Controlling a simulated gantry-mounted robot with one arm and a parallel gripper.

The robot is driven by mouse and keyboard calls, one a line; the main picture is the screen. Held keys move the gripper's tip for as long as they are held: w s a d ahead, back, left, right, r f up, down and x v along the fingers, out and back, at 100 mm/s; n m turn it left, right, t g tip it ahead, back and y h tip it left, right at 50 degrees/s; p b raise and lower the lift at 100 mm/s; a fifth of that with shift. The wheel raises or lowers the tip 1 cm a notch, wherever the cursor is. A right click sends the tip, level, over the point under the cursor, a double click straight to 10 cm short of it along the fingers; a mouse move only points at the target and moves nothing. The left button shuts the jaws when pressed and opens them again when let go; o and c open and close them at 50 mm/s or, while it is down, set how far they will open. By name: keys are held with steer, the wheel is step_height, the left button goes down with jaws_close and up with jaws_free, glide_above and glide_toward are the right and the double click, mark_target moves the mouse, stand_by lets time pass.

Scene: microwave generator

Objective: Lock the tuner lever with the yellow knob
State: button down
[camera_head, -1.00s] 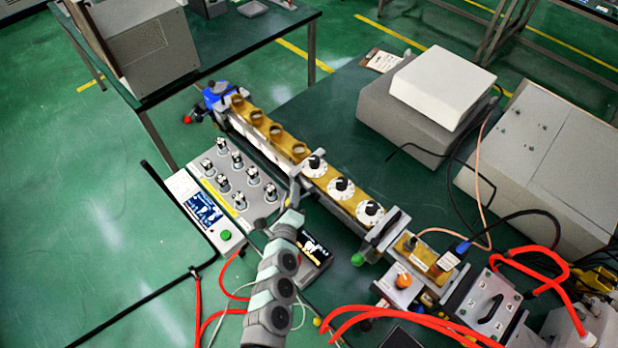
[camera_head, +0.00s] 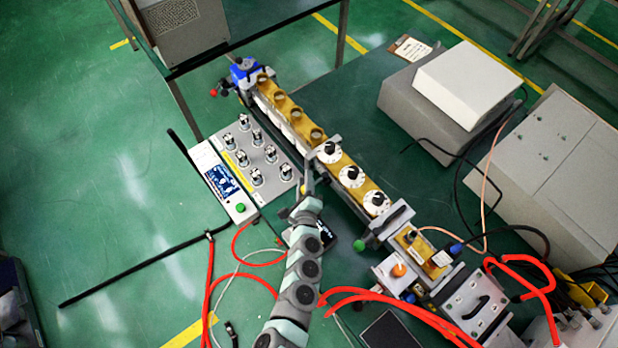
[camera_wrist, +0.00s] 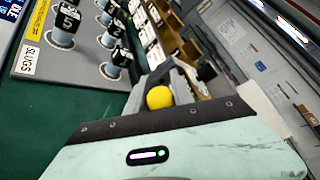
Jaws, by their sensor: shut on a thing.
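The tuner rail (camera_head: 351,180) is a long brass-topped bar with white dials. A grey lever (camera_head: 309,176) stands at its near side, beside the first dial. The lever's yellow knob (camera_wrist: 159,97) shows in the wrist view, right at the edge of my gripper's pale green body. My gripper (camera_head: 304,193) is at the lever's near end in the head view and is shut on the yellow knob. The fingertips and most of the knob are hidden in the head view. I cannot tell from these frames whether the lever is locked.
A panel of several black-capped knobs (camera_head: 262,158) stands close left of my gripper. A small dark-screened box (camera_head: 318,236) lies beside my arm. Red cables (camera_head: 390,302) cross the right foreground.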

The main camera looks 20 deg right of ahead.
steer(key=c, duration=1.1)
jaws_free()
steer(key=shift+d, duration=0.1)
step_height(320, 180, up, 20)
steer(key=p, duration=1)
